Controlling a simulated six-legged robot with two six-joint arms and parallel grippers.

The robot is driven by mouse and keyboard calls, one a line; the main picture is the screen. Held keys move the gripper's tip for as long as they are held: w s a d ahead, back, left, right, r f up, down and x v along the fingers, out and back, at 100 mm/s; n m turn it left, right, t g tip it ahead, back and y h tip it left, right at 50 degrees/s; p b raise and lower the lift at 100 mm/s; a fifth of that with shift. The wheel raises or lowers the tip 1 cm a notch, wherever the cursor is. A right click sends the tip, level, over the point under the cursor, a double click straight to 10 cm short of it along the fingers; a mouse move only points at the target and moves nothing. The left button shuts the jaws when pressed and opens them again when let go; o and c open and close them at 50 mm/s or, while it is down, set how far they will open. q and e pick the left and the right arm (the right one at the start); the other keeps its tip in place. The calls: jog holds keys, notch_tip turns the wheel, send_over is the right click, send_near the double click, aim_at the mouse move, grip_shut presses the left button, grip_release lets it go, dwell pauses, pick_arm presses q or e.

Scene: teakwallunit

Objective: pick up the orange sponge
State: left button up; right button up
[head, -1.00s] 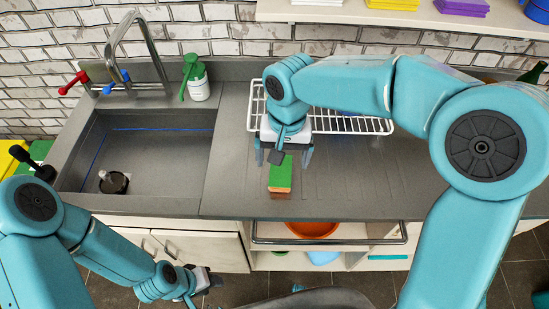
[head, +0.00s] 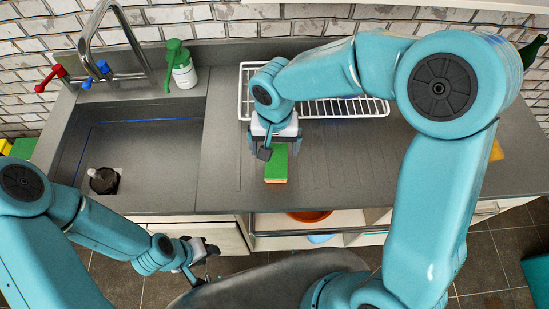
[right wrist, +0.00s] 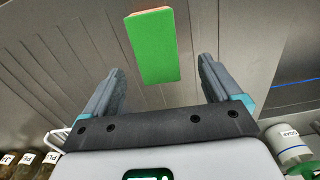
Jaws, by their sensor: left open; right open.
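The sponge (head: 276,167), green on top with an orange lower layer, lies on the grey counter just in front of the dish rack. In the right wrist view its green face (right wrist: 153,46) shows ahead, between the lines of the fingers and beyond their tips. My right gripper (head: 274,143) is open and empty above the counter, overlapping the sponge's far end in the head view. Its two fingers (right wrist: 160,66) are apart in the right wrist view and do not touch the sponge. My left gripper (head: 203,260) is open, low in front of the cabinets, away from the sponge.
A white wire dish rack (head: 345,108) stands behind the sponge. To the left are the sink (head: 140,145), its faucet (head: 130,40) and a green-topped soap bottle (head: 182,65). An orange bowl (head: 308,216) sits on the shelf below. The counter right of the sponge is clear.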

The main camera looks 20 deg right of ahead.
aim_at(276, 159)
jog(key=shift+s+f, duration=0.3)
jog(key=shift+f, duration=0.05)
jog(key=shift+s+d, duration=0.1)
jog(key=shift+s, duration=0.25)
jog(key=f, duration=0.1)
jog(key=f+p, duration=0.1)
jog(key=f, duration=0.1)
jog(key=w+f, duration=0.1)
jog(key=f, duration=0.1)
jog(key=shift+f, duration=0.15)
jog(key=shift+s, duration=0.4)
jog(key=shift+w+f, duration=0.1)
jog(key=shift+w, duration=0.2)
jog(key=c, duration=0.9)
jog(key=shift+c, duration=0.6)
jog(key=shift+s, duration=0.25)
jog(key=shift+w+r, duration=0.25)
jog(key=shift+r, duration=0.5)
pick_arm(q)
jog(key=shift+s+r+b, duration=0.25)
jog(key=shift+s+b, duration=0.1)
jog(key=shift+s, duration=0.05)
pick_arm(e)
notch_tip(276, 159, up, 19)
jog(key=shift+f, duration=0.15)
jog(key=shift+s, duration=0.15)
